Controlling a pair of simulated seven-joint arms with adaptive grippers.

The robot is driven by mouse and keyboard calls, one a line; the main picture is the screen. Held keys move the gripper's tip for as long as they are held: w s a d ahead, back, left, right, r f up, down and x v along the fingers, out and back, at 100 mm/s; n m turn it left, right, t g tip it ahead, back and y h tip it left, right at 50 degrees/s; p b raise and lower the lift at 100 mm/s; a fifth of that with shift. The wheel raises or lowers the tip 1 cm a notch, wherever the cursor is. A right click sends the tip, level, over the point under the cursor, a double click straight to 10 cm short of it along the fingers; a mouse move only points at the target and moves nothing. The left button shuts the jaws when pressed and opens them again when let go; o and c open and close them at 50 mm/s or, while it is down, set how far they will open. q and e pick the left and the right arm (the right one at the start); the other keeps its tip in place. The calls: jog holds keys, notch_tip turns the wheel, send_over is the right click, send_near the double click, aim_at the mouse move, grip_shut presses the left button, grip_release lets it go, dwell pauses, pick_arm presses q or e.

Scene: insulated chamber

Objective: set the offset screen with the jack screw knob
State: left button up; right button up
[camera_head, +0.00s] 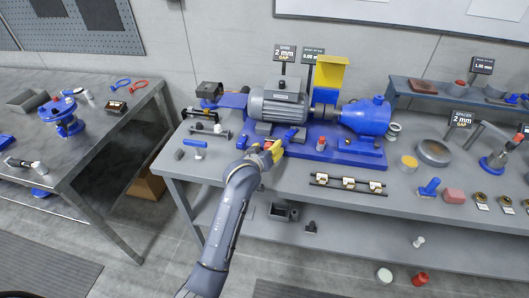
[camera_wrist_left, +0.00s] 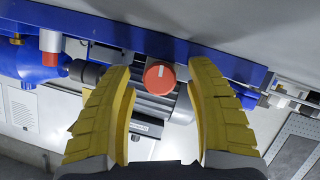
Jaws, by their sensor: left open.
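The red round knob (camera_wrist_left: 160,75) sits between the spread fingers of my left gripper in the left wrist view, near the blue base edge. Whether the fingers touch it cannot be told. My left gripper (camera_head: 270,151), yellow-fingered and open, is at the front edge of the blue machine base (camera_head: 330,150) in the head view, and hides most of the knob there. A small dark screen (camera_head: 312,56) reading about 0.00 mm stands behind the grey motor (camera_head: 276,104). My right gripper is not in view.
A blue-handled tool (camera_head: 195,145) lies left of my gripper. A rack of several small parts (camera_head: 347,183) lies in front. A second bench (camera_head: 100,135) stands at the left.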

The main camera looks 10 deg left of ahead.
pick_arm(q)
jog(key=v, duration=1.1)
jog(key=shift+s+a+r, duration=0.1)
jog(key=shift+s+r, duration=0.05)
jog(key=shift+s, duration=0.2)
